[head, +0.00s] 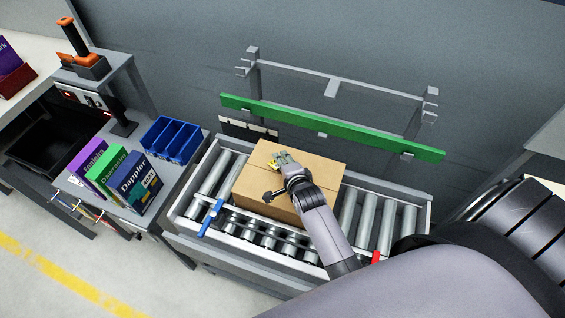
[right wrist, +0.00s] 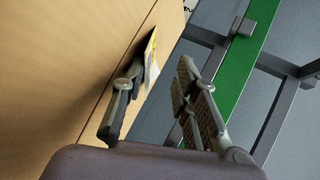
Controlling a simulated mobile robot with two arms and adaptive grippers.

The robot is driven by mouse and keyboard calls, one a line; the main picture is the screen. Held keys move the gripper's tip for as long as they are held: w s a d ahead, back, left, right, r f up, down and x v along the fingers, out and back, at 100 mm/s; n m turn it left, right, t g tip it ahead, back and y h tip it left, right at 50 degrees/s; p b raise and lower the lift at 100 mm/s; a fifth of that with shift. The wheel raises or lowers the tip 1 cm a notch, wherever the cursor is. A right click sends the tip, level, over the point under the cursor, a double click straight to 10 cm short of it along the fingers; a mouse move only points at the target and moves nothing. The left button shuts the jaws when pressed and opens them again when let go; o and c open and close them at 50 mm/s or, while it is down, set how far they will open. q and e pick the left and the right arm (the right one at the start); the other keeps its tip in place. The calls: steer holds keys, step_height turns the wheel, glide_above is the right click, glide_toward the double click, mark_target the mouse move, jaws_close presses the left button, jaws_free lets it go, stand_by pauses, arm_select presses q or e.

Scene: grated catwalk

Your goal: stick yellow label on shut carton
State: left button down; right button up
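The shut brown carton (head: 320,172) sits on the roller conveyor, its top flaps closed along a seam. My right gripper (head: 279,159) is over the far left part of its top. The yellow label (head: 272,163) shows beside the fingertips. In the right wrist view, the carton face (right wrist: 75,65) fills the left side and the label (right wrist: 151,58) is at its edge, partly behind one finger. My right gripper's fingers (right wrist: 160,70) are apart with a gap between them. I cannot tell whether the label lies fully flat on the carton. My left gripper is not in view.
The roller conveyor (head: 360,215) has a blue piece (head: 211,218) and a red piece (head: 376,257) at its front. A green rail (head: 330,130) runs behind the carton. At left are boxes (head: 133,185), a blue bin (head: 172,139) and a black tray (head: 50,135).

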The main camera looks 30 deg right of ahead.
steer(key=shift+s+r+p, duration=0.2)
steer(key=shift+s+p, duration=0.05)
steer(key=shift+p, duration=0.1)
steer(key=p+v, duration=0.5)
steer(key=v, duration=0.1)
steer(key=shift+r, duration=0.1)
steer(key=shift+s+a+r+p, duration=0.1)
steer(key=shift+s+r+p, duration=0.15)
steer(key=shift+s+p, duration=0.4)
step_height(320, 180, up, 6)
steer(key=p, duration=0.6)
steer(key=shift+w+a, duration=0.1)
steer(key=shift+w, duration=0.05)
